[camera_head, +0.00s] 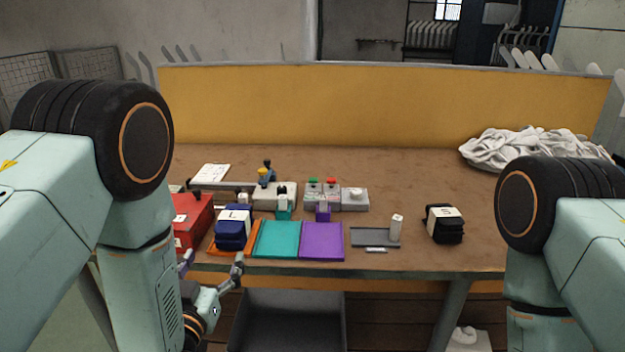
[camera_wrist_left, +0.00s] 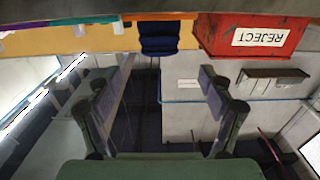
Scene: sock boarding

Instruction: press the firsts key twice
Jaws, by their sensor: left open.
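A small box with a green button (camera_head: 313,182) and one with a red button (camera_head: 331,182) stand side by side at the back middle of the table. Their printed labels are too small to read, so I cannot tell which is the firsts key. My left gripper (camera_head: 212,262) is open and empty, low at the table's front edge, well in front of and left of the buttons. Its two spread fingers also show in the left wrist view (camera_wrist_left: 152,82), with nothing between them. My right arm comes in at the right; its gripper is not in view.
A red reject box (camera_head: 192,222), a navy bundle marked L (camera_head: 234,228), a teal mat (camera_head: 277,240) and a purple mat (camera_head: 322,242) lie between the gripper and the buttons. A grey tray (camera_head: 372,242) and black bundle (camera_head: 443,223) are right. White socks (camera_head: 530,146) lie at the back.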

